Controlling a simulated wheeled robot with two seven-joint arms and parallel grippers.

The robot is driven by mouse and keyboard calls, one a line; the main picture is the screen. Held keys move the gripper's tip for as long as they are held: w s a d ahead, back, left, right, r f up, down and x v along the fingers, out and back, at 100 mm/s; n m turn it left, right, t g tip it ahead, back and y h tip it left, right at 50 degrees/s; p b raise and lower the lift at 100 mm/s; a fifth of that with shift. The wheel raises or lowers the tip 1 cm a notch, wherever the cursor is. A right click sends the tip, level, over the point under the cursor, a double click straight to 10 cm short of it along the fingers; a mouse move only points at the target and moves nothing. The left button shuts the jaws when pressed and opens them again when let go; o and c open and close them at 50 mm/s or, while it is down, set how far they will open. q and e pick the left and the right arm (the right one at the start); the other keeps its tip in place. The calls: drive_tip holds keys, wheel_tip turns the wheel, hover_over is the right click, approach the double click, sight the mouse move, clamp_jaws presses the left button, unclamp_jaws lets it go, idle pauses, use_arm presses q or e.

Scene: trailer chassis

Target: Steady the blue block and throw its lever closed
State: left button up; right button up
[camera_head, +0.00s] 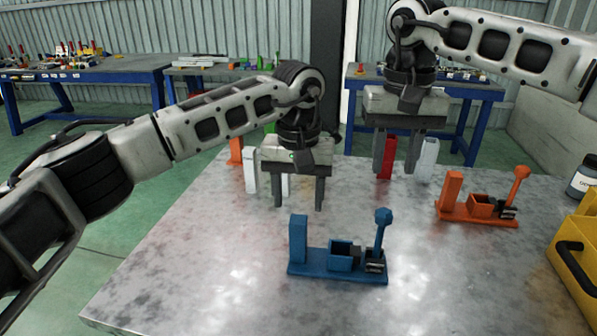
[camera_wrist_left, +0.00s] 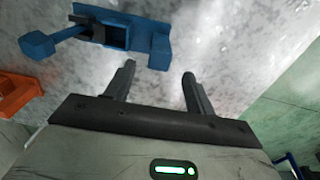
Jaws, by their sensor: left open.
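The blue block (camera_head: 322,268) sits on the metal table, with a tall post (camera_head: 298,240) at its left end and an open box in its middle. Its blue lever (camera_head: 380,235) stands nearly upright at the right end, beside a dark hinge part. In the left wrist view the block (camera_wrist_left: 158,50) lies beyond the fingertips, with the lever (camera_wrist_left: 45,43) pointing left. My left gripper (camera_head: 298,207) is open and empty above the table, behind the block and apart from it. My right gripper (camera_head: 396,172) is raised farther back, its fingers apart with nothing visibly held.
An orange block (camera_head: 470,213) with a similar lever stands to the right; it also shows in the left wrist view (camera_wrist_left: 18,93). A yellow bin (camera_head: 575,255) and a bottle (camera_head: 585,178) are at the right edge. Several upright pieces stand behind the grippers. The table's front left is clear.

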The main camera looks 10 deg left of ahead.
sight(298, 235)
use_arm(q)
wheel_tip(298, 235, down, 10)
drive_tip(key=shift+r, duration=0.15)
idle(0.3)
clamp_jaws()
use_arm(e)
drive_tip(key=shift+s+a+f, duration=0.1)
drive_tip(key=shift+s+a, duration=0.05)
drive_tip(key=shift+s, duration=0.05)
clamp_jaws()
drive_tip(key=s+a+f+n+t+h, duration=0.1)
drive_tip(key=s+a+n+t+h, duration=0.2)
drive_tip(key=s+a+t, duration=0.2)
drive_tip(key=shift+s+a+f+t, duration=0.2)
drive_tip(key=shift+s+t, duration=0.6)
drive_tip(key=shift+s, duration=0.6)
